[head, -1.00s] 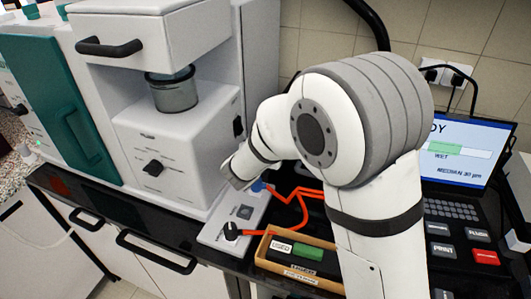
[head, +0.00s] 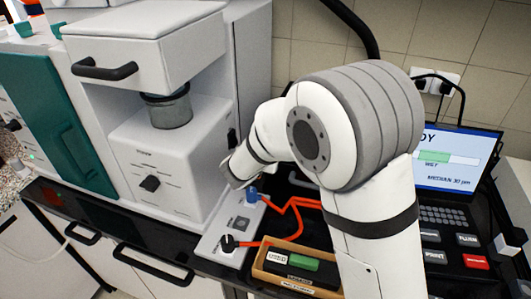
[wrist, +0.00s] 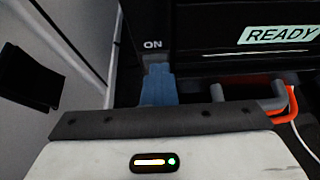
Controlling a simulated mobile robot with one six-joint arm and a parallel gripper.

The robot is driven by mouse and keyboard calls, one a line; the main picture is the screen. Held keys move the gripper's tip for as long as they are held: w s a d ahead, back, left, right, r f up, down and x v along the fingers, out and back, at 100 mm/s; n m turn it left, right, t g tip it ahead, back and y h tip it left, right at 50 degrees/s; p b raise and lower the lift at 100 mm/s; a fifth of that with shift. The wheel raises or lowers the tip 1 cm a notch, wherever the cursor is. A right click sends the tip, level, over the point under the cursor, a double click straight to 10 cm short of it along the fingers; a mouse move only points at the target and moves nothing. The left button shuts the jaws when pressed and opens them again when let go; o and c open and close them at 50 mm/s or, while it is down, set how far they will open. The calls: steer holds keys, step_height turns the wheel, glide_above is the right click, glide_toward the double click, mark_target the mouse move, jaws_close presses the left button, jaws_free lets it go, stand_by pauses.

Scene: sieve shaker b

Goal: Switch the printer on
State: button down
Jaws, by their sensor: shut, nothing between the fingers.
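A black unit (wrist: 215,30) fills the top of the wrist view, with the white word ON on its front and a pale panel (wrist: 280,34) reading READY. I cannot tell for certain that it is the printer, and no switch shows clearly beside the word. My gripper shows in the wrist view only as its pale body and dark front edge (wrist: 165,122); its fingertips are hidden. A blue piece (wrist: 159,85) stands just beyond that edge, below the word ON. In the head view my wrist points down behind the blue plug (head: 252,194), beside the white shaker.
The white shaker (head: 165,150) stands left, with a black rocker (head: 232,138) on its side. A black case with a screen (head: 450,160) and keys stands right.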

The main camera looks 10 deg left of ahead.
steer(key=shift+w+d+r, duration=0.1)
steer(key=shift+d+r, duration=0.1)
steer(key=shift+a+r+p, duration=0.1)
steer(key=shift+r+p, duration=0.4)
steer(key=shift+r, duration=0.2)
steer(key=shift+f, duration=0.1)
steer(key=b+v, duration=0.2)
steer(key=v, duration=1.1)
steer(key=shift+s+f, duration=0.2)
steer(key=shift+f, duration=0.05)
steer(key=shift+a, duration=0.1)
